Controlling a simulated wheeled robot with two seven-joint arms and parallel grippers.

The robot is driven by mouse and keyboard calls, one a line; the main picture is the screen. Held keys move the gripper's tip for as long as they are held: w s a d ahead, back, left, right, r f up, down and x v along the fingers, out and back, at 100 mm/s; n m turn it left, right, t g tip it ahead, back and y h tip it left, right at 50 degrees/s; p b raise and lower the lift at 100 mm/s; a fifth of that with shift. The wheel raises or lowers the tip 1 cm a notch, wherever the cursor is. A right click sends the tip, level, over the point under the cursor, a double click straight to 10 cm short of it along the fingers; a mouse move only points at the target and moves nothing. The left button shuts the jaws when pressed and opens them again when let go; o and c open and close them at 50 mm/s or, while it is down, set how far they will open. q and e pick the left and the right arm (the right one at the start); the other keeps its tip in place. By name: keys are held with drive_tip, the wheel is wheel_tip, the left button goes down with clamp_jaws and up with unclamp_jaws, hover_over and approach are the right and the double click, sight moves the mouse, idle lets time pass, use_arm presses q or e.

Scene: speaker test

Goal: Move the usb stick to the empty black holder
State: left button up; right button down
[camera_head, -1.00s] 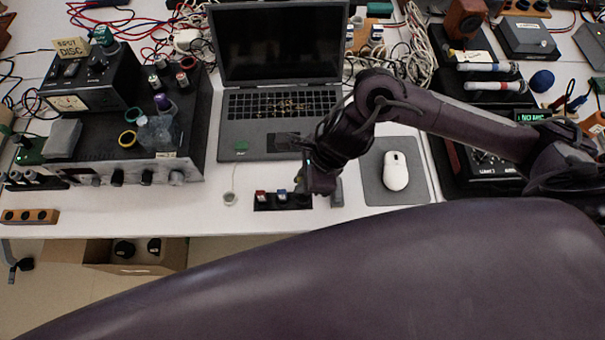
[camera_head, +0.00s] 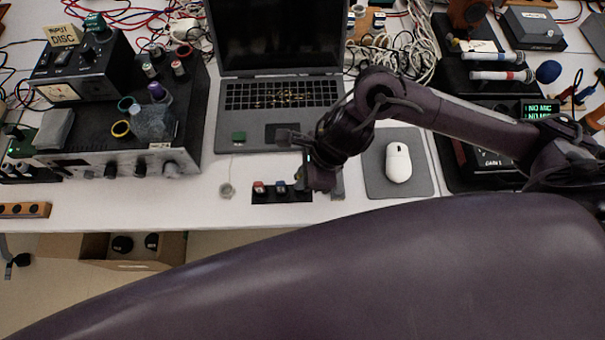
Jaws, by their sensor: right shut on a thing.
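My right gripper (camera_head: 318,178) points down at the right end of a small black holder (camera_head: 266,197) near the table's front edge. It is shut, but what it grips is hidden behind its fingers and wrist; it is likely the usb stick. A red-topped piece (camera_head: 259,187) and a blue-topped piece (camera_head: 281,187) stand in the holder's left and middle places. The holder's right part looks dark and empty beside the gripper. I cannot tell whether the gripper touches the holder. My left gripper is not in view.
An open laptop (camera_head: 240,122) with a small green piece on it stands behind the holder. A white mouse (camera_head: 398,162) on a grey pad (camera_head: 375,178) lies to the right.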

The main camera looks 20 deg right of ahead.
drive_tip(key=shift+f+b, duration=0.15)
drive_tip(key=shift+b, duration=0.55)
idle(0.7)
drive_tip(key=shift+f+b, duration=1.3)
drive_tip(key=shift+b, duration=0.1)
idle(0.6)
drive_tip(key=c, duration=1.4)
unclamp_jaws()
drive_tip(key=shift+c, duration=0.2)
drive_tip(key=shift+o, duration=0.5)
drive_tip(key=o, duration=0.3)
drive_tip(key=shift+r, duration=0.1)
